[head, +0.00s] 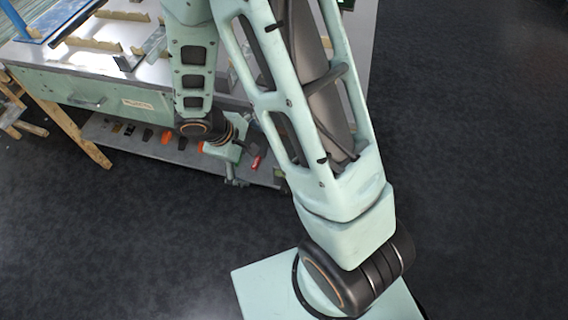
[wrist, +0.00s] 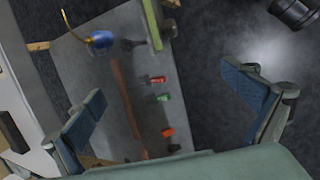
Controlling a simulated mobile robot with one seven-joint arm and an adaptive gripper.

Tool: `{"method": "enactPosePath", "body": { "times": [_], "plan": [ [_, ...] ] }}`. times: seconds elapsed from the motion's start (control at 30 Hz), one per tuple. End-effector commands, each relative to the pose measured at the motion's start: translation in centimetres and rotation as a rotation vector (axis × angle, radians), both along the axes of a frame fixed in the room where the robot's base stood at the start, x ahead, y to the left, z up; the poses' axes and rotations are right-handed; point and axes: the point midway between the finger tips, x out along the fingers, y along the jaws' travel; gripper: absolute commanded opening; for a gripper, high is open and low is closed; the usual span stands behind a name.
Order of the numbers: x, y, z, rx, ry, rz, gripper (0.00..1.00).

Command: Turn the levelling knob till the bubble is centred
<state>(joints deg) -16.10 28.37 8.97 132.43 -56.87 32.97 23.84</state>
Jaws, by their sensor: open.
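My gripper (wrist: 163,82) is open and empty in the wrist view, with its two blue-padded fingers spread wide at left and right. Beyond them is the lower shelf of a workbench, with nothing between the pads. In the head view my arm hides part of the bench, and my gripper hangs by the bench's front edge, too small to read clearly. I cannot make out the levelling knob or the bubble in either view.
The workbench (head: 130,88) has a bright top with wooden racks. Its lower shelf (wrist: 95,75) holds a blue bottle with a bent yellow spout (wrist: 101,40), a red-handled tool (wrist: 156,80), a green one (wrist: 163,97) and an orange one (wrist: 168,132). Dark floor (head: 470,150) is clear at right.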

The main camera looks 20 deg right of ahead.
Motion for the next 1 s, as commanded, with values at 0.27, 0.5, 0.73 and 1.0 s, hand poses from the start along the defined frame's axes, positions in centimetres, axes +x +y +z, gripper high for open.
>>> {"method": "enactPosePath", "body": {
  "times": [0.27,0.5,0.73,1.0],
  "plan": [
    [0.6,-1.5,-4.3,-0.001,0.000,-0.003,1.00],
    [1.2,-2.8,-7.6,0.001,-0.001,-0.004,1.00],
    [1.5,-3.4,-8.9,0.000,-0.003,-0.005,1.00],
    [1.6,-3.5,-8.9,0.000,-0.003,-0.005,1.00]
  ]
}}
